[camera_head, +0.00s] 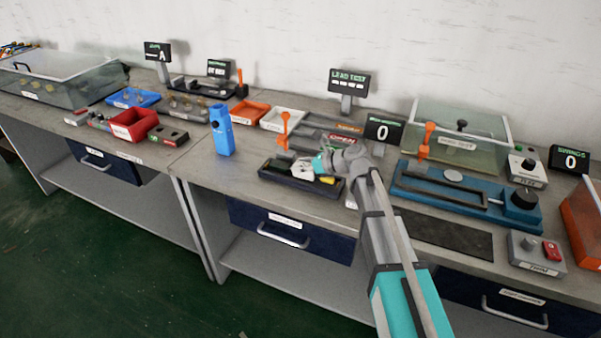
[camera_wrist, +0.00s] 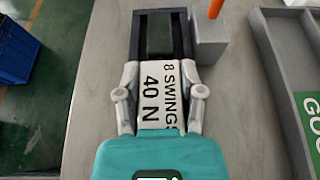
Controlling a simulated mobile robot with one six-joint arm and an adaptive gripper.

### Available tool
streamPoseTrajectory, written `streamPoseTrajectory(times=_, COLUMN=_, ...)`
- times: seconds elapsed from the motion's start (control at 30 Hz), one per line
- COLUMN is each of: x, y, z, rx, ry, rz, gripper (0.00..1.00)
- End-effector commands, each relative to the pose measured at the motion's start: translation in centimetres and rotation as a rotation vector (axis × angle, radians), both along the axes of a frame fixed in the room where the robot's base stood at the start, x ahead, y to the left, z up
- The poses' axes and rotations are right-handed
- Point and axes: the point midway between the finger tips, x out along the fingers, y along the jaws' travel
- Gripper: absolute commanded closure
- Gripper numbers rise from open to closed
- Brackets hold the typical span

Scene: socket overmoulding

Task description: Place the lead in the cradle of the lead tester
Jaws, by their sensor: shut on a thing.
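My gripper (camera_head: 322,165) is at the right end of a long dark fixture (camera_head: 272,170) at the bench's front edge. I take this fixture, with the orange lever (camera_head: 285,125) behind it, for the lead tester. In the wrist view my gripper (camera_wrist: 160,93) has its fingers on either side of a white label reading "8 SWINGS 40 N" (camera_wrist: 158,90). The fixture's black frame (camera_wrist: 136,40) lies beyond, beside a grey block (camera_wrist: 208,42). The lead is not clearly visible; the jaws hide what they hold. A small yellow patch (camera_head: 328,180) shows just below the gripper.
A "LEAD TEST" display (camera_head: 350,80) stands behind. Trays, one marked "OPEN" (camera_head: 342,140), lie behind the gripper. A blue bottle-like object (camera_head: 222,132) stands to the left, a blue fixture (camera_head: 415,188) to the right. Bare bench lies left of the dark fixture.

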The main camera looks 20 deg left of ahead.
Motion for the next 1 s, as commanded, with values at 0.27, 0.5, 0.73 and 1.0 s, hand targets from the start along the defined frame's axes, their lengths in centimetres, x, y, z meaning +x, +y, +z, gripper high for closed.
streamPoseTrajectory(times=0.27, x=-0.01, y=0.02, z=-1.03, rx=0.000, ry=0.000, rz=0.000, gripper=0.99)
streamPoseTrajectory(times=0.5, x=-0.02, y=0.03, z=-0.97, rx=0.000, ry=0.000, rz=0.000, gripper=0.99)
streamPoseTrajectory(times=0.73, x=-0.03, y=0.04, z=-1.26, rx=0.000, ry=0.000, rz=0.001, gripper=0.40)
streamPoseTrajectory(times=1.0, x=-0.03, y=0.05, z=-1.25, rx=0.000, ry=0.000, rz=0.001, gripper=0.15)
